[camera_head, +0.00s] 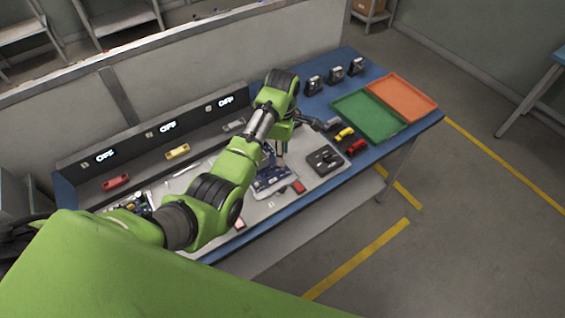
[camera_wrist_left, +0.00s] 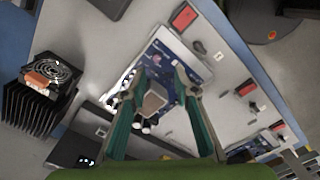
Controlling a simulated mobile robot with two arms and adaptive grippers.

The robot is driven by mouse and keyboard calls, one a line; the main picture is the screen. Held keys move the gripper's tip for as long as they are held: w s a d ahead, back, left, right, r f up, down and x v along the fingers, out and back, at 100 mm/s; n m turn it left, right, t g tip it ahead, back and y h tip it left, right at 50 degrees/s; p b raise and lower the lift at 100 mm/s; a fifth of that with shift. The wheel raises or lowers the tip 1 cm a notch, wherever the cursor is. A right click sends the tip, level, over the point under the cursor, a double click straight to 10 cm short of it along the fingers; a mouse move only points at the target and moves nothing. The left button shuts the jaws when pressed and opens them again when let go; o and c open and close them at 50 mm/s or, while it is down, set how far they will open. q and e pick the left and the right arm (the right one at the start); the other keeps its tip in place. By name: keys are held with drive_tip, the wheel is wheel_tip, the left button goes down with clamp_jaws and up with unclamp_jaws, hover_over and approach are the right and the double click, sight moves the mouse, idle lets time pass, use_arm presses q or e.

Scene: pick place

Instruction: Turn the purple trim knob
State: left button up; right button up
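My right gripper is not in view.
A green tray (camera_head: 369,116) and an orange tray (camera_head: 405,97) stand at the table's right end. A finned block with a fan (camera_wrist_left: 42,92) shows in the wrist view.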

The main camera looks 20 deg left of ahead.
sight(283, 168)
use_arm(q)
drive_tip(key=f, duration=0.3)
drive_tip(key=w+f, duration=0.1)
drive_tip(key=f, duration=0.1)
drive_tip(key=shift+a+f, duration=0.1)
drive_tip(key=shift+f, duration=0.2)
drive_tip(key=shift+s+f, duration=0.25)
drive_tip(key=shift+f, duration=0.45)
drive_tip(key=shift+w+f, duration=0.15)
drive_tip(key=shift+f, duration=0.05)
clamp_jaws()
